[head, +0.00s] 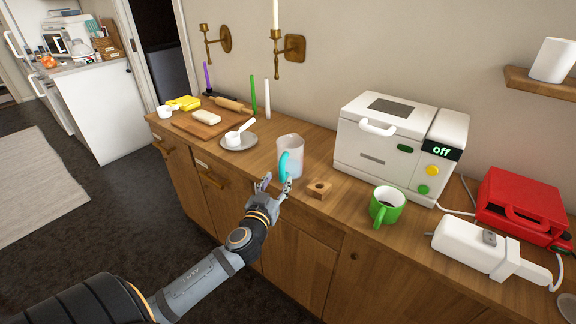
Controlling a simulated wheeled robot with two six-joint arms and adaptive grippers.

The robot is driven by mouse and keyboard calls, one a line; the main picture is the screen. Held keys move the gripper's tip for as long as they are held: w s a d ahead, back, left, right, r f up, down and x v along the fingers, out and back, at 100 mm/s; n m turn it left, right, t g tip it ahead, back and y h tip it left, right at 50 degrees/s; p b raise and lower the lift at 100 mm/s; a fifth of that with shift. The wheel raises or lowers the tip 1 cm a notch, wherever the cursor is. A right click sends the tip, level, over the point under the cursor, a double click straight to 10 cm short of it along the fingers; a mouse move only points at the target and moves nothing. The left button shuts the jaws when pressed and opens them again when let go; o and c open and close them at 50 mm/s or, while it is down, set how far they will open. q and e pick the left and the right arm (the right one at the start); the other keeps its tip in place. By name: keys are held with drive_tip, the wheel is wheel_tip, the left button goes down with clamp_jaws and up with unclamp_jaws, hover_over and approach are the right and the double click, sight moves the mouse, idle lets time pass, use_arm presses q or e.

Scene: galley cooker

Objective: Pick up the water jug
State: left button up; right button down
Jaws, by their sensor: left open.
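The water jug (290,150) is a clear, greyish jug with a cyan handle, standing upright on the wooden counter (330,204) near the middle of the head view. Its handle is on its front left side, facing my arm. My left gripper (273,184) is open at the counter's front edge, just in front of and below the handle. The fingers look apart with nothing between them. I cannot tell whether a fingertip touches the jug. My right gripper is not in view.
A small wooden block (319,190) sits just right of the jug. A cutting board (207,127) is farther left.

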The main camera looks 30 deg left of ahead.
sight(281, 175)
use_arm(q)
drive_tip(key=p+x, duration=0.1)
drive_tip(key=x, duration=0.4)
drive_tip(key=shift+w+a+f, duration=0.1)
drive_tip(key=shift+w+f, duration=0.05)
drive_tip(key=shift+w, duration=0.25)
clamp_jaws()
